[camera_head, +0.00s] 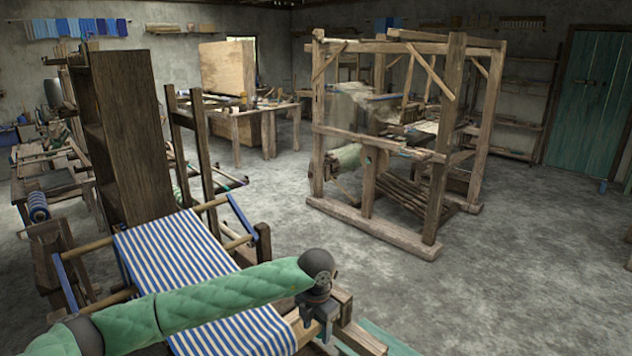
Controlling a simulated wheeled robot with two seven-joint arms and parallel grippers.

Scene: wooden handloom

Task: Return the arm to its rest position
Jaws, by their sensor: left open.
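My left arm, in a green quilted sleeve, reaches in from the lower left across the front of a wooden handloom. Blue-and-white striped cloth (180,250) is stretched on this loom. My left gripper (322,322) hangs down from the dark wrist at the loom's front right corner, close to the wooden beam end (340,306). It is open. Its fingertips are small and dark here, and I cannot tell whether they touch the wood. The arm hides part of the cloth. My right gripper is out of view.
A tall brown wooden cabinet (125,130) and upright posts (197,150) stand behind the cloth. A large timber loom (445,150) stands at the right back. A workbench (240,115) is at the back, and a teal door (590,100) at the far right. The grey floor (500,290) at right is clear.

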